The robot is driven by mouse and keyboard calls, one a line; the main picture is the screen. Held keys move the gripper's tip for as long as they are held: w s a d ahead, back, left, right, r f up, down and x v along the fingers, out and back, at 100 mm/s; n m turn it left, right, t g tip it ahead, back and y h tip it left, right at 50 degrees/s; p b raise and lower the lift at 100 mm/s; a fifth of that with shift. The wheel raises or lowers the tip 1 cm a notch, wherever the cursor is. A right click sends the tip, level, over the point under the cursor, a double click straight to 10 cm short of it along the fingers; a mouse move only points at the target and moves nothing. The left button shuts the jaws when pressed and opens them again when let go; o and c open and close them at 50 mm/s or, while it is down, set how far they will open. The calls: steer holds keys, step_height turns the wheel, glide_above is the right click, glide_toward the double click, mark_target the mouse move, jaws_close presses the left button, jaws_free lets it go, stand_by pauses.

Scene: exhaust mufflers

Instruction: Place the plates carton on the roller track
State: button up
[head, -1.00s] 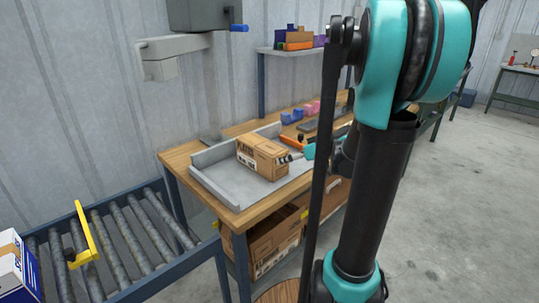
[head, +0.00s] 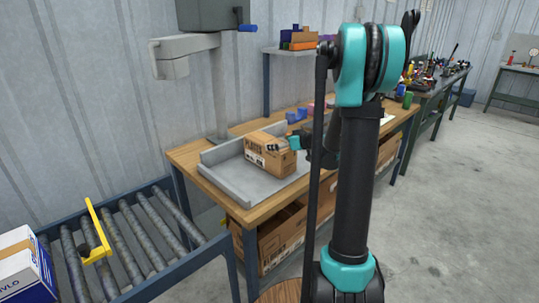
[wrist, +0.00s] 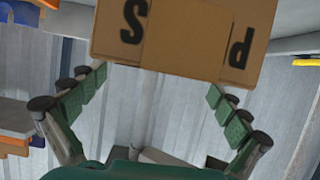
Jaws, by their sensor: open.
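The plates carton (head: 270,156) is a brown cardboard box with dark print. It sits in the grey tray on the wooden workbench in the head view. In the wrist view the carton (wrist: 185,35) fills the top middle, with large letters on its face. My gripper (wrist: 155,100) is open, its green-padded fingers spread below the carton's face to left and right. In the head view my gripper (head: 285,146) is by the carton's upper right side; whether it touches cannot be told. The roller track (head: 140,240) stands at the lower left, with bare rollers.
A yellow bracket (head: 96,232) stands across the track, beside a white and blue box (head: 24,270) on its left end. The grey tray (head: 222,177) has raised walls. Brown cartons (head: 280,238) sit under the bench. A grey post fixture (head: 218,80) rises behind it.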

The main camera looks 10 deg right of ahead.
mark_target(270, 141)
steer(key=shift+x, duration=2.9)
steer(key=shift+c, duration=0.2)
steer(key=c, duration=1.7)
